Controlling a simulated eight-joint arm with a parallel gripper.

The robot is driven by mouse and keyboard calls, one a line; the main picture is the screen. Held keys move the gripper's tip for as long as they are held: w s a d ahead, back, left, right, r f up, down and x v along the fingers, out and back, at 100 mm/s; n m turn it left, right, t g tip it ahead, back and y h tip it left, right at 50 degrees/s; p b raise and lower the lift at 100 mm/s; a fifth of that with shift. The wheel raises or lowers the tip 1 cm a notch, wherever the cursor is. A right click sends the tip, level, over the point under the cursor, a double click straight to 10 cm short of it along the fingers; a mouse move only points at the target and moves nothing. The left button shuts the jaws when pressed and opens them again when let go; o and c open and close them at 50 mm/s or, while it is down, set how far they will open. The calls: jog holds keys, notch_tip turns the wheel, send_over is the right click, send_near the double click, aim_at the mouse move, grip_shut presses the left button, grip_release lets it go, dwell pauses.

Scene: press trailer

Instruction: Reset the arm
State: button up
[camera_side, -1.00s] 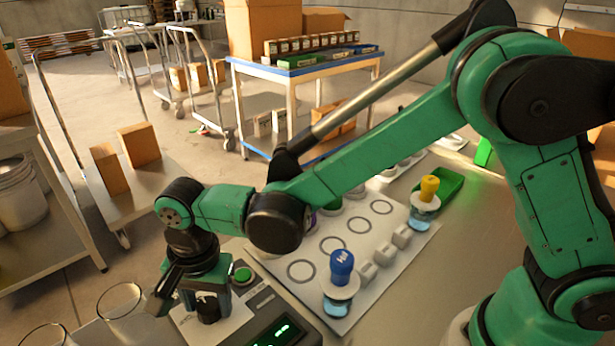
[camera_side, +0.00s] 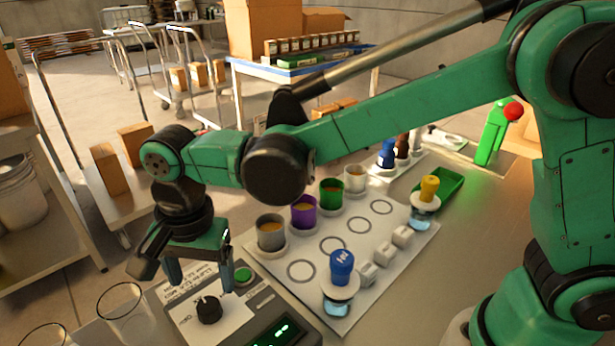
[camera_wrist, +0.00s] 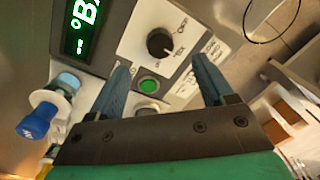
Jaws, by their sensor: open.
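My gripper (camera_side: 188,272) is open and empty, raised above the control box near the front edge of the bench. The box carries a black rotary knob (camera_side: 208,309), a green button (camera_side: 243,274) and a lit green display (camera_side: 277,333). In the wrist view my open gripper (camera_wrist: 165,80) has its two fingers apart, with the knob (camera_wrist: 160,42) beyond them and the green button (camera_wrist: 149,86) between them. The fingers appear clear of the knob.
A white board with printed rings (camera_side: 333,245) holds grey, purple (camera_side: 303,210), green and white cups. A blue-topped stamp (camera_side: 342,265) and a yellow-topped one (camera_side: 429,188) stand along it. Clear glasses (camera_side: 125,312) stand at front left. A green lever with red knob (camera_side: 512,112) stands behind.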

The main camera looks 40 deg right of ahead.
jog(key=s+d+r+n+t, duration=0.1)
jog(key=d+n+t, duration=0.1)
jog(key=d, duration=0.5)
jog(key=s+d+r+n+t, duration=0.2)
jog(key=d+n, duration=0.2)
jog(key=d, duration=0.3)
jog(key=s+d+r+n+t, duration=0.1)
jog(key=s+d+n+t, duration=0.1)
jog(key=d, duration=0.5)
jog(key=shift+s+d+r+n+t, duration=0.15)
jog(key=shift+s+r+n+t, duration=0.2)
jog(key=shift+n, duration=0.55)
